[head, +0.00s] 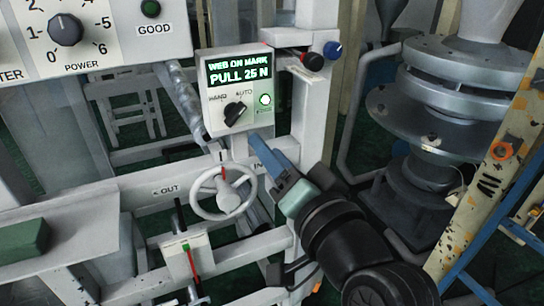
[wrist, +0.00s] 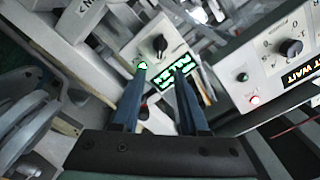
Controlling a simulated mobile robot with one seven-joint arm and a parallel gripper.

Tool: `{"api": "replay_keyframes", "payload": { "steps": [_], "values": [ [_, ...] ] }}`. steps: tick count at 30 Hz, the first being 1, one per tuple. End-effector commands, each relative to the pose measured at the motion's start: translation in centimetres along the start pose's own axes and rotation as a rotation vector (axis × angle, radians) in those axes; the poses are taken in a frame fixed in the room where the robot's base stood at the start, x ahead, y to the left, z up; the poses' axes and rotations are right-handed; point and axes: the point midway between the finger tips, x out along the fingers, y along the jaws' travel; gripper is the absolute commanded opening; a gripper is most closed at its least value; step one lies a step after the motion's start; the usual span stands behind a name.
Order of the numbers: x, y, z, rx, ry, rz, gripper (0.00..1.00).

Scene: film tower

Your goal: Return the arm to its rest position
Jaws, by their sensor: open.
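My arm reaches up from the lower right in the head view. My gripper (head: 258,142) is just below the lower right corner of a white control box (head: 240,128), beside its edge; whether it touches cannot be told. In the wrist view the two blue fingers of my gripper (wrist: 162,75) stand apart with nothing held between them. The box's display (head: 239,73) reads "WEB ON MARK PULL 25 N". Its black selector knob (head: 235,112) appears turned toward AUTO, and a green lamp (head: 265,99) is lit.
A white handwheel (head: 222,192) is close left of my gripper. A grey flanged machine (head: 455,100) stands at the right, near a yellow, chipped post (head: 490,185). A panel with a power dial (head: 66,30) is at upper left. White frame bars surround the arm.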

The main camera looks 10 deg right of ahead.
Motion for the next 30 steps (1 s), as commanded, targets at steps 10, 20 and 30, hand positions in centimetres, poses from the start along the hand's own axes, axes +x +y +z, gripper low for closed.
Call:
{"api": "replay_keyframes", "payload": {
  "steps": [10,20,30],
  "values": [
    [0.2,-2.0,-1.3,-0.090,0.060,-0.010,0.44],
    [-4.9,-18.5,-10.2,-0.699,0.633,-0.059,0.44],
    [-9.9,-24.3,-12.4,-0.879,0.886,-0.042,0.44]
  ]
}}
